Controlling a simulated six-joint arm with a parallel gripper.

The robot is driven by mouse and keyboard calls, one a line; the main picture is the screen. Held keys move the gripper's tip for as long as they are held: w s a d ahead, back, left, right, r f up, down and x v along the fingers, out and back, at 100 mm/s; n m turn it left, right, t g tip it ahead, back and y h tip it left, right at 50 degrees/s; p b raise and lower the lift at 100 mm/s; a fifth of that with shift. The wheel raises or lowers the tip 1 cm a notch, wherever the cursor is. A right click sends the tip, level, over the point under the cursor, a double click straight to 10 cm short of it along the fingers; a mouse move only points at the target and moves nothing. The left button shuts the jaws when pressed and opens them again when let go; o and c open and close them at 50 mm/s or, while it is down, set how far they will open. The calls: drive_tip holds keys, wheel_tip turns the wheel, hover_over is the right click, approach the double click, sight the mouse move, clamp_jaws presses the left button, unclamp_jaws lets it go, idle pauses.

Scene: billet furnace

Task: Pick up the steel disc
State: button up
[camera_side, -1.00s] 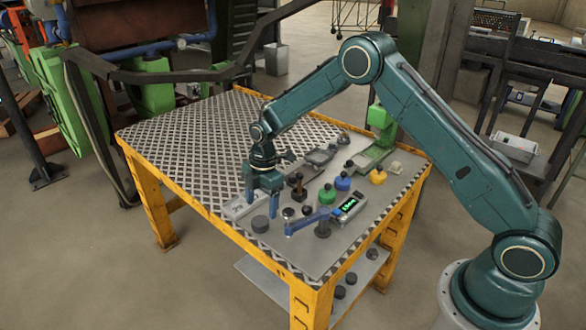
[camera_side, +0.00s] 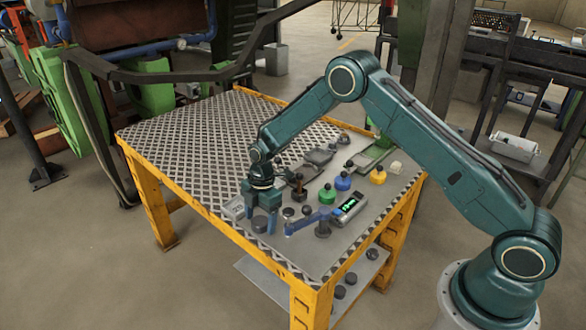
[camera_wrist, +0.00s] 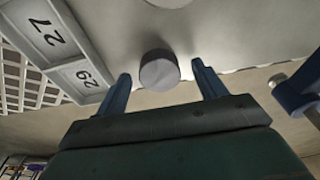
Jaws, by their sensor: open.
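The steel disc (camera_wrist: 159,70) is a short grey cylinder on the table's plain metal top. In the wrist view it stands between my gripper's two blue fingers (camera_wrist: 163,85), apart from both, slightly nearer the left one. In the side view the disc (camera_side: 260,223) shows dark grey between the fingers, partly hidden by them. My gripper (camera_side: 260,224) is open and pointing down, low over the table. I cannot tell whether the fingertips touch the tabletop.
A grey tray marked 27 and 29 (camera_wrist: 83,76) lies just left of the disc. A blue lever fixture (camera_side: 305,222) and a device with a green display (camera_side: 349,207) stand to the right. Green, blue and yellow weights (camera_side: 327,194) are behind. The patterned plate at left is clear.

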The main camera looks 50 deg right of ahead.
sight(260, 220)
drive_tip(key=shift+r, duration=0.1)
drive_tip(key=c, duration=1.3)
drive_tip(key=shift+r, duration=0.1)
drive_tip(key=shift+c, duration=0.2)
wheel_tip(260, 220, up, 20)
idle(0.4)
